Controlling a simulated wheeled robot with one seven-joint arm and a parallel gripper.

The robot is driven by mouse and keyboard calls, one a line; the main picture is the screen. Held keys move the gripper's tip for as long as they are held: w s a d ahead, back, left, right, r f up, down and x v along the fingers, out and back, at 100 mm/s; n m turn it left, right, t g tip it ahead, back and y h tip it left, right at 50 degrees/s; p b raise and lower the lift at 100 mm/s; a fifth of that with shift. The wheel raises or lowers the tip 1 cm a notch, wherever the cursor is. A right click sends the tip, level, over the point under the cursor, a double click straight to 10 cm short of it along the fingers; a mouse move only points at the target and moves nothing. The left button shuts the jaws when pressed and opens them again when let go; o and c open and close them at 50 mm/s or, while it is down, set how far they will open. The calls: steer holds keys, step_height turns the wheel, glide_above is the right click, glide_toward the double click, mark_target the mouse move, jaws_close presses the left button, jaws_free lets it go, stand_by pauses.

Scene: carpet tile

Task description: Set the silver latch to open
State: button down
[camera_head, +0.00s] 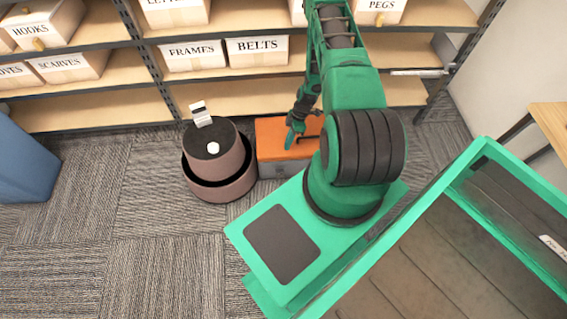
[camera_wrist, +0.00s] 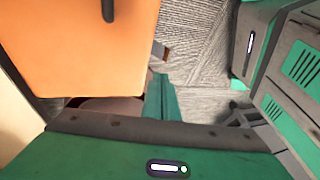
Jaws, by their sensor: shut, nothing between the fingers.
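An orange-topped box (camera_head: 272,130) with a grey front stands on the carpet before the shelves. In the wrist view its orange top (camera_wrist: 80,45) fills the upper left, with a dark handle-like bar (camera_wrist: 107,8) at the frame's top. A small greyish piece (camera_wrist: 161,50) sticks out from the box's edge; it looks like the silver latch, but its setting is hard to tell. My gripper (camera_head: 290,140) is over the box's front part in the head view. In the wrist view my green gripper (camera_wrist: 160,84) is shut and empty, its tip just below the greyish piece; I cannot tell whether they touch.
A round dark-topped brown unit (camera_head: 222,170) stands just left of the box. Shelves (camera_head: 110,108) with labelled cartons line the back. A blue bin (camera_head: 22,160) is at the far left. Open carpet (camera_head: 120,240) lies in front at left.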

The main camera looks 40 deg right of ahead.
glide_toward(283, 174)
steer(key=w+a+f, duration=0.2)
steer(key=w, duration=0.1)
steer(key=shift+s+a+f, duration=0.25)
steer(key=shift+s+f, duration=0.1)
steer(key=shift+f, duration=0.2)
steer(key=shift+s+a+f, duration=0.2)
steer(key=shift+s+f, duration=0.2)
steer(key=shift+f, duration=0.15)
steer(key=shift+s+a+f, duration=0.25)
steer(key=shift+s+f, duration=0.1)
steer(key=shift+s+a+f, duration=0.5)
steer(key=shift+s+f, duration=0.2)
steer(key=shift+s, duration=0.05)
steer(key=shift+w+d+r, duration=0.1)
steer(key=shift+w, duration=0.05)
